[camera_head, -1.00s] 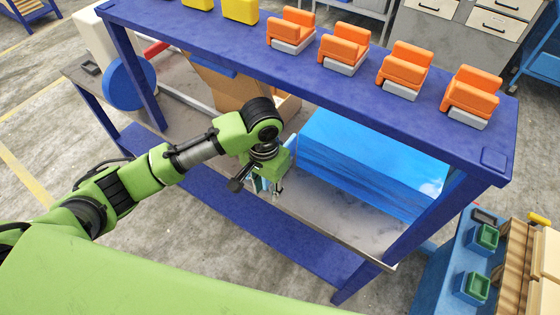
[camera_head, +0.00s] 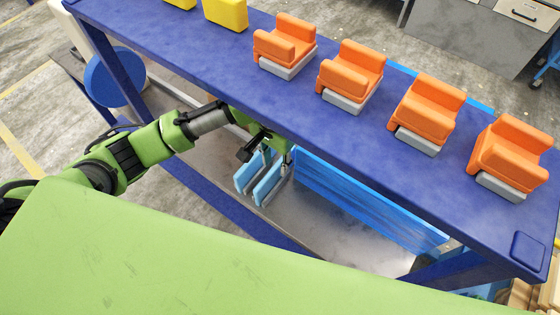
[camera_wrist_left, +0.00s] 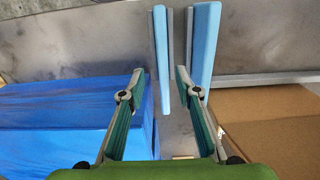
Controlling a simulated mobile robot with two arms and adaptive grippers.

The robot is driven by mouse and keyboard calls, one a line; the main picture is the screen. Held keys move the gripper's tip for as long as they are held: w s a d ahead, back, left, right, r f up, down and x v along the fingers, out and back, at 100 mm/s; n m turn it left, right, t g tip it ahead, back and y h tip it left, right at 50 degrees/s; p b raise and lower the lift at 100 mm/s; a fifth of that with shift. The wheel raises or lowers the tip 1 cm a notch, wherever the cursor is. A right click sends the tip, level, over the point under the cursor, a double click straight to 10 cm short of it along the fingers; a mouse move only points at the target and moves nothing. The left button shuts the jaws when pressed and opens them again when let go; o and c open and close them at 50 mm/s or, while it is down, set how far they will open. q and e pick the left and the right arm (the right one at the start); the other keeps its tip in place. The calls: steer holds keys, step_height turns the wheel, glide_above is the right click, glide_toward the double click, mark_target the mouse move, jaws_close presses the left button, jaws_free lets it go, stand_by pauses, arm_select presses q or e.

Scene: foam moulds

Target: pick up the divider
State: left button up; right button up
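Two light blue upright panels that look like dividers stand side by side under the shelf in the head view, a left one (camera_head: 249,171) and a right one (camera_head: 268,184). In the left wrist view, one thin divider (camera_wrist_left: 161,50) shows between my fingers, and a wider one (camera_wrist_left: 204,45) stands just right of them. My left gripper (camera_head: 277,161) is partly hidden by the shelf; its fingers (camera_wrist_left: 160,74) are apart, one on each side of the thin divider. I cannot see finger contact. My right gripper is out of view.
A dark blue shelf (camera_head: 200,62) with several orange foam pieces (camera_head: 350,72) is above my left arm. A large blue block (camera_head: 365,205) lies right of the dividers. A cardboard box (camera_wrist_left: 270,120) is at the right in the wrist view.

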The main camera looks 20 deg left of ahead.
mark_target(276, 172)
arm_select(q)
steer(key=shift+w+f, duration=0.15)
steer(key=shift+f, duration=0.3)
steer(key=shift+s+a+f+p, duration=0.1)
steer(key=shift+s+f+p, duration=0.15)
steer(key=shift+f+p, duration=0.7)
steer(key=f, duration=0.1)
steer(key=w+f+p, duration=0.1)
steer(key=f, duration=0.1)
steer(key=shift+f, duration=0.7)
jaws_close()
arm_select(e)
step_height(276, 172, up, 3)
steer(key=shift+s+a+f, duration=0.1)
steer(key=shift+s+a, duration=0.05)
